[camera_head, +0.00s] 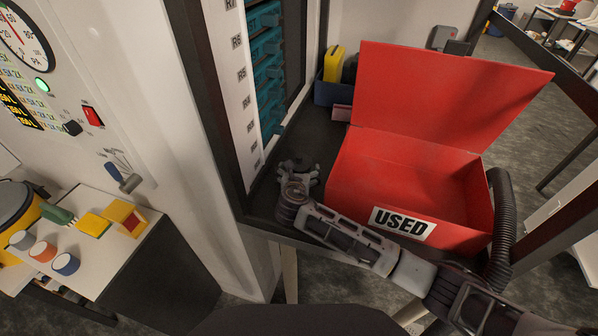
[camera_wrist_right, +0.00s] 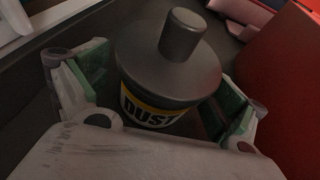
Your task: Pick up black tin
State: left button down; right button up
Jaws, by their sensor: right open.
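The black tin (camera_wrist_right: 175,62) has a dark lid with a round knob and a yellow-edged label reading "DUST". It stands between the two fingers of my right gripper (camera_wrist_right: 155,100) in the right wrist view. The fingers have green inner pads and are open, one on each side of the tin; I cannot tell whether either touches it. In the head view my right gripper (camera_head: 298,172) is over the dark bench, left of the red box. The tin cannot be made out clearly there. My left gripper is not in view.
The open red box (camera_head: 410,185) labelled "USED" stands right of my right gripper, its lid raised. A rack of teal drawers (camera_head: 265,65) is to the left. A blue bin (camera_head: 331,92) with a yellow item is behind. A ribbed black hose (camera_head: 503,225) hangs at the right.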

aim_at(299, 156)
jog(key=shift+w+f, duration=0.1)
jog(key=shift+w, duration=0.15)
dwell(0.3)
jog(key=c, duration=1.4)
jog(key=shift+o, duration=0.2)
jog(key=shift+r, duration=0.2)
jog(key=shift+r+b, duration=0.65)
jog(key=shift+r, duration=4.25)
